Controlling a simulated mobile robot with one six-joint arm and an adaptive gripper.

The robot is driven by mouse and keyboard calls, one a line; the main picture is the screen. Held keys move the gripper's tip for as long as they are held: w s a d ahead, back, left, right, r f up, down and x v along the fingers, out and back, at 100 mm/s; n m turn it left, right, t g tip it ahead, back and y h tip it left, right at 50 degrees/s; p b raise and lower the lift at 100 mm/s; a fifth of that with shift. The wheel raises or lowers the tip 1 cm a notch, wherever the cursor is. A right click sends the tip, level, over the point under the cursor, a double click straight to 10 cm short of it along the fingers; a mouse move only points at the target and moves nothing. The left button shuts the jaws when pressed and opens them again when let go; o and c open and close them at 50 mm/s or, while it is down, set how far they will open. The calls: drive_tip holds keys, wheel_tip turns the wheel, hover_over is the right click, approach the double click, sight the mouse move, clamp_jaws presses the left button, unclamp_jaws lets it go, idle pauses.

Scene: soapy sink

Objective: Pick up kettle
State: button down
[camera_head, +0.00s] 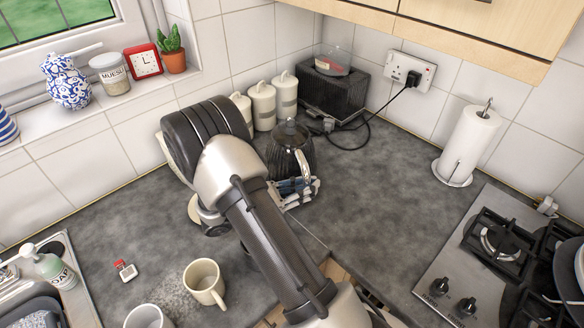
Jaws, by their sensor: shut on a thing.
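The kettle (288,148) is a dark, ribbed vessel with a shiny silver handle on its right side. It stands upright near the back corner of the dark grey worktop. My gripper (299,188) is at the lower front right of the kettle, by the bottom of its handle. The gripper is shut on the kettle. Its fingers are small here and partly hidden, so the exact grip is hard to see. My arm covers the area in front and left of the kettle.
White canisters (262,106) and a black toaster (333,92) stand close behind the kettle. A black cable (365,133) runs to the wall socket (410,72). Two mugs, one cream (203,284), are at the front. The worktop between kettle and hob (466,262) is clear.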

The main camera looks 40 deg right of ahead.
drive_tip(key=shift+w+r, duration=0.1)
drive_tip(key=shift+r, duration=0.15)
wheel_tip(320, 180, up, 20)
drive_tip(key=p, duration=0.5)
drive_tip(key=shift+p, duration=0.35)
drive_tip(key=shift+f, duration=0.1)
idle(0.9)
